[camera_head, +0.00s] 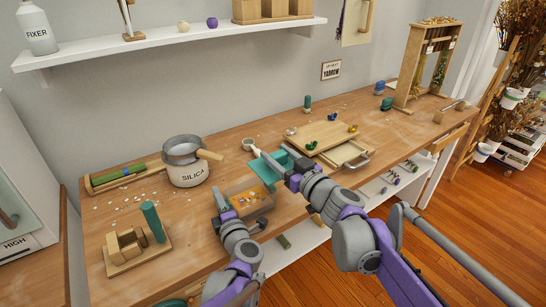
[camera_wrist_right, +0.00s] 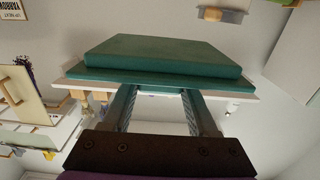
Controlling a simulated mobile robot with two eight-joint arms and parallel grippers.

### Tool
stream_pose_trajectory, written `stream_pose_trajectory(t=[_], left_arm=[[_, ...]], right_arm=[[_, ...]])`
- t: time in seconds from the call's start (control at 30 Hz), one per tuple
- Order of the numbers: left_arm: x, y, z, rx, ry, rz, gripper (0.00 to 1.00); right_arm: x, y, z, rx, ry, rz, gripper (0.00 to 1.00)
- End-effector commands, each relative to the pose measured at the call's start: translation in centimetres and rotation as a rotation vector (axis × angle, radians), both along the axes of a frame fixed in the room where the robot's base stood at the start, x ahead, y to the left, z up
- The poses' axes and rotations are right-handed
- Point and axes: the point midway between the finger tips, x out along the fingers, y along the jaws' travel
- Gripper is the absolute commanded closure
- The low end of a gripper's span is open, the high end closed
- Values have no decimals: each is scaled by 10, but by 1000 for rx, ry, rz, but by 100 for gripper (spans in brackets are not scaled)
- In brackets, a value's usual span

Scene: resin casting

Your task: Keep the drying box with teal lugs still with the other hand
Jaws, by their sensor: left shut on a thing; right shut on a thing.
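The drying box (camera_head: 262,207) is a small wooden box with orange and white contents, open at the top, on the bench front. Its lugs are too small to make out. My left gripper (camera_head: 221,202) is shut on the box at its left side. My right gripper (camera_head: 284,171) is shut on a teal lid-like piece (camera_head: 263,170), tilted just behind and above the box. The same teal piece (camera_wrist_right: 162,55) shows in the right wrist view, a flat stepped slab gripped between the fingers.
A silica pot (camera_head: 188,174) with a sieve stands left of the box. A wooden board (camera_head: 325,133) and an open drawer-like tray (camera_head: 352,155) lie to the right. A wooden block stand (camera_head: 128,247) with a teal cylinder is at the front left.

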Motion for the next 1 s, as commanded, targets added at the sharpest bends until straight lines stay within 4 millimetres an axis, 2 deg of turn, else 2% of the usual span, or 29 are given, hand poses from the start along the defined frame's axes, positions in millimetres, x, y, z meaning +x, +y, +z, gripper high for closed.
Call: stream_pose_trajectory(t=[0.17, 0.2, 0.37, 0.63, 0.77, 0.87, 1.0], left_arm=[[0, 0, -1, -1, 0, 0, 100], [0, 0, -1, -1, 0, 0, 72], [0, 0, 0, 0, 1, 0, 44], [0, 0, 0, 0, 0, 0, 43], [-6, -4, 0, -1, 0, -1, 43], [-19, -12, 0, 0, 0, -4, 43], [-45, -26, 0, -1, 0, -4, 43]], right_arm=[[0, 0, 0, 0, 0, 0, 100], [0, 0, 0, 0, 0, 0, 100], [0, 0, 0, 0, 0, 0, 100], [0, 0, 0, 0, 0, 0, 100], [0, 0, 0, 0, 0, 0, 100], [0, 0, 0, 0, 0, 0, 100], [0, 0, 0, 0, 0, 0, 100]])
